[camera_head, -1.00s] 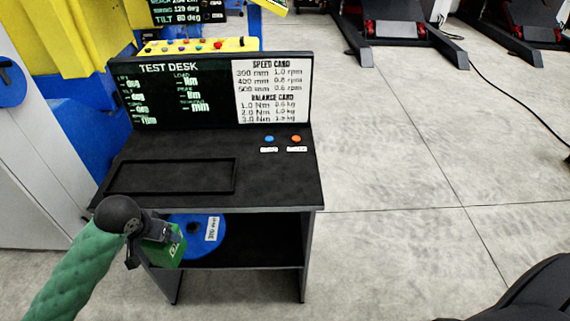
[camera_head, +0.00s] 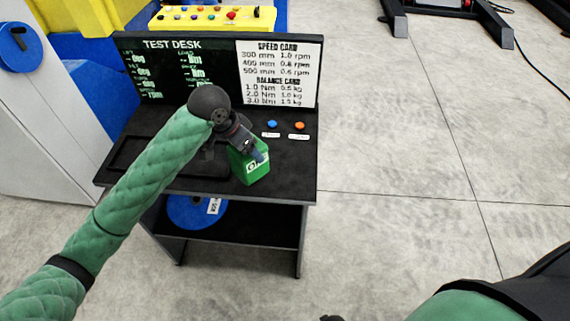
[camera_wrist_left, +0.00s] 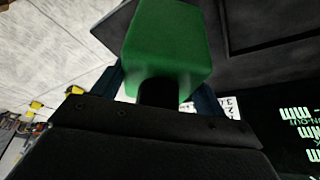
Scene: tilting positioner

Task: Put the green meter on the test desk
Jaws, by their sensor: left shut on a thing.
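The green meter (camera_head: 252,166) is a box with a white label, over the front middle of the black desk top in the head view. My left gripper (camera_head: 250,148) is shut on it from above. In the left wrist view the green meter (camera_wrist_left: 168,45) fills the top middle, between the two fingers. I cannot tell whether its underside touches the desk. The test desk (camera_head: 290,170) is black, with a dark screen and white cards at its back. A framed rectangle on its left is partly hidden by my left arm. My right gripper is not clearly in view.
A blue button (camera_head: 272,124) and an orange button (camera_head: 299,125) sit right of the meter. A blue disc (camera_head: 195,211) lies on the lower shelf. A yellow control panel (camera_head: 215,17) stands behind the desk. The desk's front right corner is bare.

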